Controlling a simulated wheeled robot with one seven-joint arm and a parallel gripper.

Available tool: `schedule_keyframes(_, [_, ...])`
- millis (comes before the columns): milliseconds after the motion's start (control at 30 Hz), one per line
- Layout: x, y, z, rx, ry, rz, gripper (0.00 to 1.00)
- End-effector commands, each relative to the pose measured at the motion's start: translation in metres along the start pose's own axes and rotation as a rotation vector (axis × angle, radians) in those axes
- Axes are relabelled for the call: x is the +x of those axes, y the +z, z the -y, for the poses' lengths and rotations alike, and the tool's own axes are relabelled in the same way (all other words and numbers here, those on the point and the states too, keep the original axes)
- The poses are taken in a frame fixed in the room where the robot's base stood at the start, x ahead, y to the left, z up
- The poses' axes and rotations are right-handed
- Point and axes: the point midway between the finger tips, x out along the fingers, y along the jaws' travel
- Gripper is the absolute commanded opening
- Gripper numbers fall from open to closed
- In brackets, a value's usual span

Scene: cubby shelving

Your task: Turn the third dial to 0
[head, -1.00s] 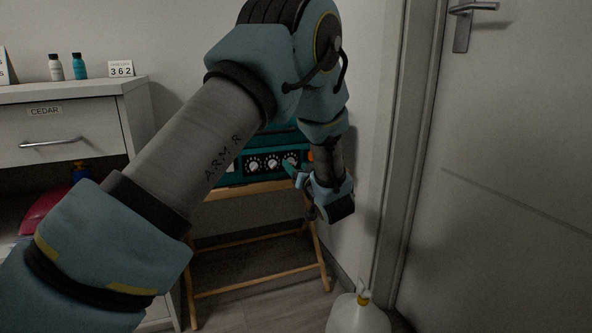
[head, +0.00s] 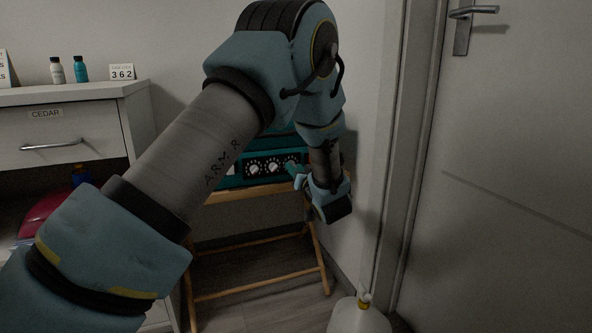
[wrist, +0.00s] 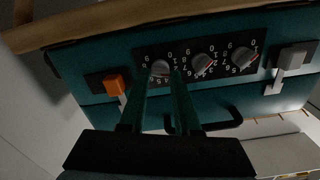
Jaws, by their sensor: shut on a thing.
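A teal panel box (head: 232,181) with a row of three numbered dials stands on a wooden stand. In the wrist view the picture is turned over, so the dial by the orange switch, at the left, is the third dial (wrist: 160,67). My gripper (wrist: 162,76) is shut on this grey dial, one finger at each side. The head view shows my gripper (head: 298,172) at the right end of the dial row. The other two dials (wrist: 203,62) (wrist: 239,57) are free. The third dial's pointer mark is not clear to me.
An orange switch (wrist: 114,84) and a grey switch (wrist: 292,58) flank the dials. A black handle (wrist: 222,127) is close to my fingers. A wall and door frame (head: 412,150) stand to the right; a white jug (head: 358,318) stands on the floor.

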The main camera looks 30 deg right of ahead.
Motion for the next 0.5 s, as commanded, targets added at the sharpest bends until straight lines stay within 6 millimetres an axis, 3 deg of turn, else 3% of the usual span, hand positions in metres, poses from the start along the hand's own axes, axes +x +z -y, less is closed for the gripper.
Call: schedule_keyframes(500, [0.0000, 0.0005, 0.0002, -0.039, -0.001, 0.000, 0.00])
